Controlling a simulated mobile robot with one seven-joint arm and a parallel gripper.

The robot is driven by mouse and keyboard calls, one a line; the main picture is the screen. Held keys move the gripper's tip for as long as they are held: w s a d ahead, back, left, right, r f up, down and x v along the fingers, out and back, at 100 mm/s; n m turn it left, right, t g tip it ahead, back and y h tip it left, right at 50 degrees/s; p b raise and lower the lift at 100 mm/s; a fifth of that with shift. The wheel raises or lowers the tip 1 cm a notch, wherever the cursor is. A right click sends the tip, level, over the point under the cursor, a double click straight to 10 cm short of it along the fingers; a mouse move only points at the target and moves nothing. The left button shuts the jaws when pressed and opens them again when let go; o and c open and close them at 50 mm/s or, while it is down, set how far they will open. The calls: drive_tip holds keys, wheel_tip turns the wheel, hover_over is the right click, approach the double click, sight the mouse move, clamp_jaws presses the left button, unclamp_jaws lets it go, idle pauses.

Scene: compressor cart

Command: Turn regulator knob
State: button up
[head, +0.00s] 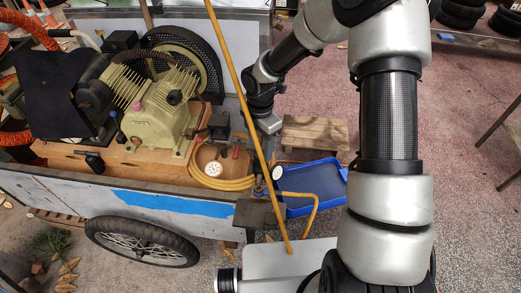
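My gripper (268,126) is at the cart's right end, seen small and partly from behind. Its fingers are too small to make out, and I cannot tell whether they are open or touching anything. Just below it is a round white-faced gauge (277,170) with a dark rim, by the cart's corner. Another white gauge (213,169) lies to the left, near a dark fitting (219,122) and small red handles (236,152). I cannot clearly pick out the regulator knob; it may be among these fittings or hidden by my gripper.
The cart (60,190) carries a green compressor (158,112) and a coiled yellow hose (225,183). A long yellow pole (236,75) slants across the view before the gripper. A blue tray (315,187) and a wooden crate (315,133) stand right of the cart.

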sight(260, 153)
wheel_tip(260, 153, up, 15)
drive_tip(key=p, duration=0.1)
drive_tip(key=shift+f, duration=0.15)
idle(0.3)
